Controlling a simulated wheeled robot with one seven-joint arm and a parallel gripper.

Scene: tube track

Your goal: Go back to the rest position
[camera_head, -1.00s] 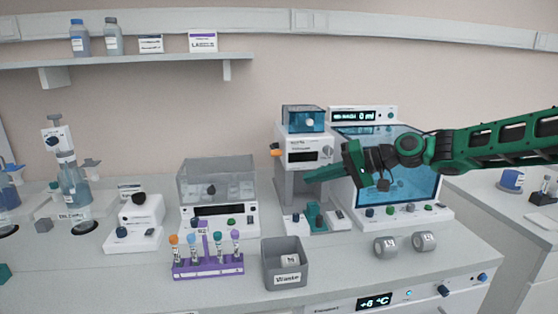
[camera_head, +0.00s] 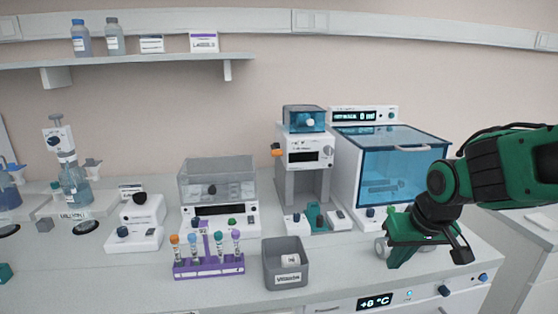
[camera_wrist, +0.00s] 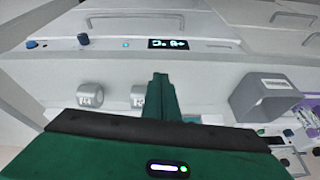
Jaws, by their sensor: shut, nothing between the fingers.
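My green gripper (camera_head: 392,262) is at the right of the head view, low in front of the blue-windowed machine (camera_head: 392,170) and over the front right of the bench. It is shut with nothing between its fingers. In the wrist view its fingers (camera_wrist: 160,92) stick out past the green gripper body, close together. In the head view my gripper covers most of the two grey weights; one (camera_head: 381,247) shows in part beside it. In the wrist view both show, the left one (camera_wrist: 90,95) whole and the right one (camera_wrist: 138,96) partly behind the fingers.
A grey waste bin (camera_head: 285,268) and a purple tube rack (camera_head: 208,268) with several capped tubes stand left of my gripper on the bench. A white press-like device (camera_head: 305,160) stands behind the bin. The bench front carries a temperature display (camera_head: 375,301).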

